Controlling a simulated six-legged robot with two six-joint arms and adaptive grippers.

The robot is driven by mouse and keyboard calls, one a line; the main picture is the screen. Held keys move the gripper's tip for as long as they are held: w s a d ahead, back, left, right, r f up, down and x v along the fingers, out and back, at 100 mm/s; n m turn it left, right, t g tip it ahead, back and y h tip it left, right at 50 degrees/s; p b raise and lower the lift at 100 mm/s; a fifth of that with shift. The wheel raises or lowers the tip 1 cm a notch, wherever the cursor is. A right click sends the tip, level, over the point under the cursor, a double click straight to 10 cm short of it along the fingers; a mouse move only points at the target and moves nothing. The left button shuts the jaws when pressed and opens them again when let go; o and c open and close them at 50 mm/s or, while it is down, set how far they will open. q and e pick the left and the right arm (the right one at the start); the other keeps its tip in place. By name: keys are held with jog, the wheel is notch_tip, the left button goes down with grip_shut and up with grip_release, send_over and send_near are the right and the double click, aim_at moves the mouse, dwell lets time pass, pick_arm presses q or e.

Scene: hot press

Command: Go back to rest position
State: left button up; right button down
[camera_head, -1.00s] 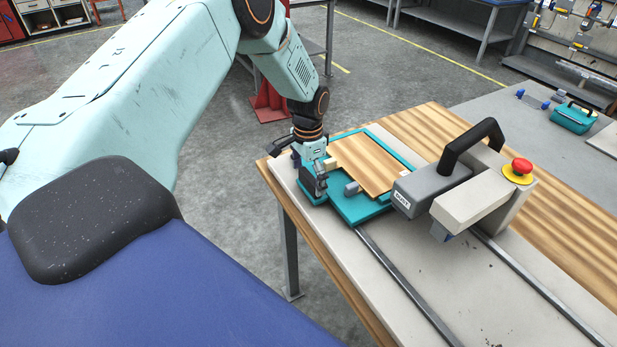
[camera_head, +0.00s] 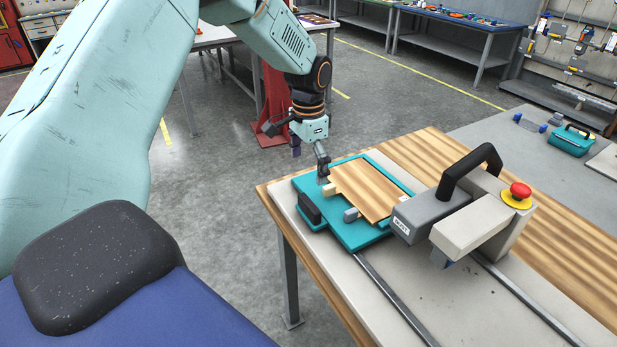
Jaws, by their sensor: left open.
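My left gripper (camera_head: 309,164) is open and empty. It hangs above the left edge of the teal tray (camera_head: 362,236), fingers pointing down, one finger near the tray's back left corner. The tray lies on the table and holds a wooden board (camera_head: 370,190). A black handle (camera_head: 309,210) shows on the tray's left end. The hot press (camera_head: 433,212), grey with a black handle bar, stands just right of the tray. My right gripper is not in view.
The tray and press stand on a wooden table (camera_head: 436,152) with two metal rails (camera_head: 395,297). A red emergency button (camera_head: 520,191) tops the press. A teal case (camera_head: 571,140) lies at the back right. Open floor lies left of the table.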

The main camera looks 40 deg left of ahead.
aim_at(309, 203)
pick_arm(q)
jog(key=shift+a+r, duration=0.1)
jog(key=shift+a, duration=0.05)
notch_tip(309, 203, down, 12)
jog(key=shift+f, duration=0.1)
jog(key=shift+d, duration=0.2)
dwell(0.5)
jog(key=shift+s+d, duration=0.15)
